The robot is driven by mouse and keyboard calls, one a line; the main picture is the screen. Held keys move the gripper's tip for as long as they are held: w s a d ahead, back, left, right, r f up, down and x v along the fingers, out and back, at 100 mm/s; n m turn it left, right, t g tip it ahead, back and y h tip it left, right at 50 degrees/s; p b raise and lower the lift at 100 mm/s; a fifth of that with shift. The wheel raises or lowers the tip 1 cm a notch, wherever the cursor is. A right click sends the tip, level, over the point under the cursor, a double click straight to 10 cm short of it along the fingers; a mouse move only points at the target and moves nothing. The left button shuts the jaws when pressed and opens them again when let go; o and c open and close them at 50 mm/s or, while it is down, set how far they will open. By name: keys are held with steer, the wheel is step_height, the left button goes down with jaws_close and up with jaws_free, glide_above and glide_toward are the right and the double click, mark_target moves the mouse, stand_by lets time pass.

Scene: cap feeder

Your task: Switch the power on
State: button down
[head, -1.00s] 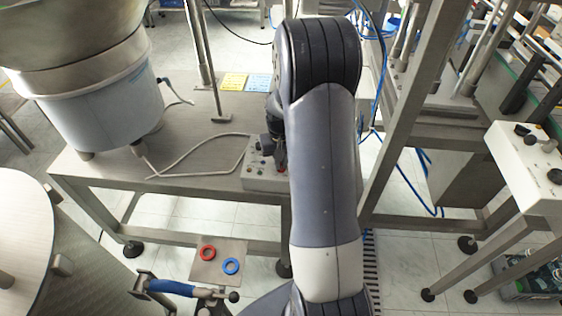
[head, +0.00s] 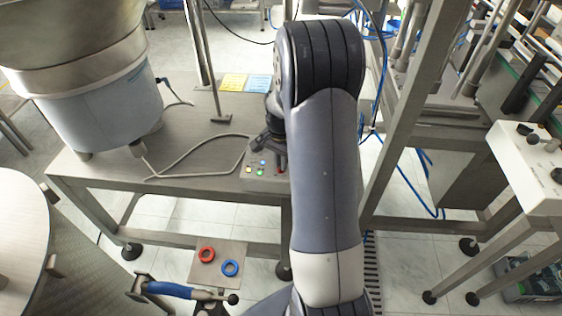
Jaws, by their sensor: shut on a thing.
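The control box (head: 256,181) sits on the steel table's front right edge, partly hidden by my arm. Small lamps on its top glow green, blue and yellow. My gripper (head: 266,146) is a dark shape over the back of the box, left of my arm. It is shut on a switch on the box. The switch itself is hidden by the fingers, so its position cannot be seen.
The steel table (head: 190,170) carries a large bowl feeder (head: 95,95) at left and a grey cable (head: 195,160). Yellow and blue cards (head: 234,82) lie behind. A metal frame (head: 405,110) stands close at right.

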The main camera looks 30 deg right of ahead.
steer(key=shift+m, duration=0.4)
steer(key=c, duration=1.5)
jaws_free()
step_height(320, 180, up, 11)
steer(key=shift+f, duration=0.1)
